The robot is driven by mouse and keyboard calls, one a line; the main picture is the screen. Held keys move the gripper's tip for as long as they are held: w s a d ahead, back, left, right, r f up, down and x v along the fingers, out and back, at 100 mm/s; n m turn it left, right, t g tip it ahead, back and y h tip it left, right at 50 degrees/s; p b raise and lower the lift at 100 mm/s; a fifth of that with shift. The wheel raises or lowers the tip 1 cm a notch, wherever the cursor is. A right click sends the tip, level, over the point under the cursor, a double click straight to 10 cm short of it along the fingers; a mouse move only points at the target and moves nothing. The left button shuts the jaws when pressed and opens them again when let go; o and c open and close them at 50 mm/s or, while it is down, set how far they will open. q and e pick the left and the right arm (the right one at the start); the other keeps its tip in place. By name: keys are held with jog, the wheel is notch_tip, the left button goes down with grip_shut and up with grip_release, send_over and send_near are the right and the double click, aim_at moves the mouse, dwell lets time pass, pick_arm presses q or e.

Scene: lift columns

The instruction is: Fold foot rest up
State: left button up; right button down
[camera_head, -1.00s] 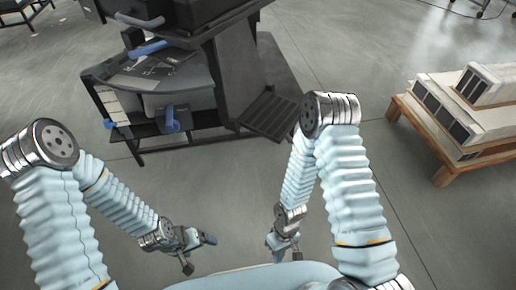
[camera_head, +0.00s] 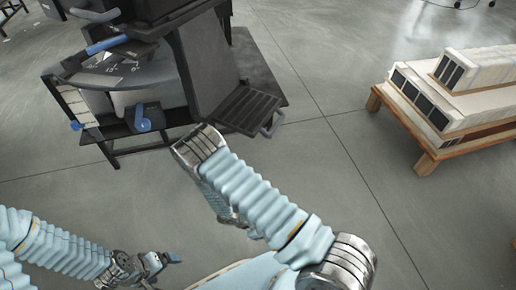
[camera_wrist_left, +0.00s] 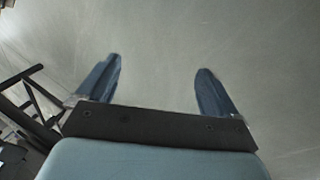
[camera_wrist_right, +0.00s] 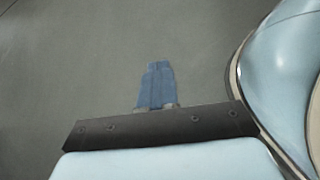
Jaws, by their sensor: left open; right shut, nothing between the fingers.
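The foot rest (camera_head: 246,109) is a dark ribbed panel at the lower right of a black chair-like unit (camera_head: 205,60) in the head view. It juts out, tilted, with a small grey loop at its right end. My left gripper (camera_head: 166,268) is at the lower left of the head view, well apart from the foot rest; its two blue fingers (camera_wrist_left: 158,88) stand wide apart with bare floor between them. My right gripper (camera_wrist_right: 156,85) shows in the right wrist view with its blue fingers together and empty over bare floor; in the head view my right arm hides it.
A wooden pallet (camera_head: 427,163) with stacked white boxes (camera_head: 480,75) stands at the right. A black frame with a curved tray (camera_head: 115,75) and blue handles is left of the chair unit. The concrete floor between the unit and pallet is clear.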

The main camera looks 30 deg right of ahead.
jog(key=w+d+n+t+h+b, duration=0.2)
jog(key=w+d+n+t+h, duration=0.15)
jog(key=w+h, duration=0.2)
jog(key=w+a+r+n+t+h+b, duration=0.1)
jog(key=w+a+r+n+t+h, duration=0.2)
jog(key=w+r+t, duration=0.35)
jog(key=w+a+r+n+t+h+b, duration=0.1)
jog(key=w+a+r+n+t+h, duration=0.2)
jog(key=w, duration=0.7)
pick_arm(q)
jog(key=shift+g, duration=0.3)
jog(key=shift+s+a+f, duration=0.1)
jog(key=shift+s+f, duration=0.35)
jog(key=shift+f, duration=0.4)
jog(key=shift+s+a+f, duration=0.1)
jog(key=shift+s+f, duration=0.4)
jog(key=shift+f, duration=0.3)
jog(key=shift+s+f, duration=0.45)
jog(key=shift+f, duration=0.4)
pick_arm(e)
jog(key=w+d+r, duration=0.2)
jog(key=d+r, duration=0.1)
jog(key=d, duration=0.2)
jog(key=w+d+r+t, duration=0.1)
jog(key=d+r, duration=0.2)
jog(key=d, duration=0.3)
jog(key=shift+w, duration=0.4)
jog(key=shift+m, duration=0.25)
